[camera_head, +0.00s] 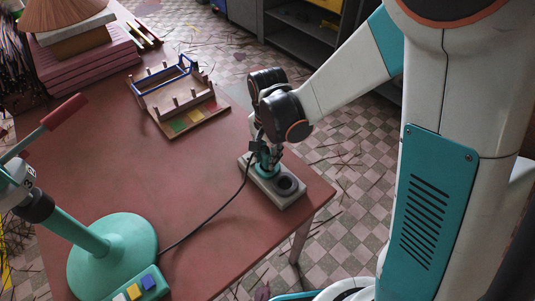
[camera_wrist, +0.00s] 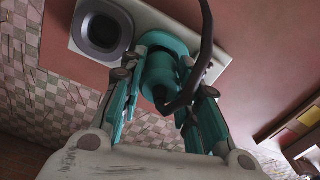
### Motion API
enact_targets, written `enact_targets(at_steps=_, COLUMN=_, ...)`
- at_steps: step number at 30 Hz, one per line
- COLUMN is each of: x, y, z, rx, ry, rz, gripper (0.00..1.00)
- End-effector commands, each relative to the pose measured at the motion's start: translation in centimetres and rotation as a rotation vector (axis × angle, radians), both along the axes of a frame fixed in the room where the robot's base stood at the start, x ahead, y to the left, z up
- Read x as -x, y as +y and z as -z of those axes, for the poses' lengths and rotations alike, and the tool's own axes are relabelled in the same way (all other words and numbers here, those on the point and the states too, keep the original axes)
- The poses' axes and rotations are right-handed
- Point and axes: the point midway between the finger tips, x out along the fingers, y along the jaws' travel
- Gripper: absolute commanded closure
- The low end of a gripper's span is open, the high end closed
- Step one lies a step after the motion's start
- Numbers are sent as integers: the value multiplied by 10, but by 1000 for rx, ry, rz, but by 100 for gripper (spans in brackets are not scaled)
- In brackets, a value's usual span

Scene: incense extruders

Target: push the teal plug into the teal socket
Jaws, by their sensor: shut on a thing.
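My gripper (camera_head: 268,150) points down over the socket block, its two fingers shut on the teal plug (camera_wrist: 158,76). In the head view the plug (camera_head: 264,158) is mostly hidden by the fingers. A black cable (camera_head: 222,207) runs from it. The teal socket (camera_wrist: 163,39) shows as a ring around and behind the plug's front end in the wrist view. The plug is lined up with this socket and at its mouth or partly inside; how deep I cannot tell. The pale socket block (camera_head: 291,200) also has a dark grey socket (camera_head: 286,184), which is empty.
The block sits near the table's right corner. A teal stand with a round base (camera_head: 113,253) is at the front left, beside a teal button box (camera_head: 139,288). A wooden rack (camera_head: 180,95) stands behind. The cable crosses the red table (camera_head: 190,165).

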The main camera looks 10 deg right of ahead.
Motion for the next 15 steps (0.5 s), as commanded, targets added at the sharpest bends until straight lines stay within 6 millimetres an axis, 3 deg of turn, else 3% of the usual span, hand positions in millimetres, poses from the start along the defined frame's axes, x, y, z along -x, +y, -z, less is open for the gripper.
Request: enact_targets(at_steps=15, x=0, y=0, z=10, rx=0, ry=0, rz=0, gripper=98)
